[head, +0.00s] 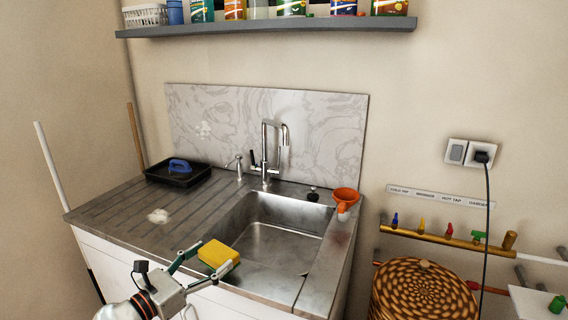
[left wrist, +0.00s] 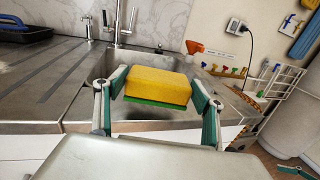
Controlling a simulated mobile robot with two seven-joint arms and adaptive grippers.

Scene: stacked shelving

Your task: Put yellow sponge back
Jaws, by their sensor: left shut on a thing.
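The yellow sponge (head: 218,250) has a green underside and is held at the front edge of the steel sink (head: 282,240). My left gripper (head: 214,258) is shut on it, with one finger on each side. In the left wrist view the sponge (left wrist: 158,86) sits between the two teal fingertips (left wrist: 160,93), yellow side up, with the sink behind it. Whether it touches the sink edge is unclear.
A black tray (head: 150,174) with a blue-handled brush (head: 179,166) stands on the ribbed drainboard (head: 135,207). A chrome tap (head: 265,150) rises behind the sink. An orange funnel (head: 345,197) is on the right rim. A woven basket (head: 420,292) stands right. A shelf (head: 270,28) holds bottles above.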

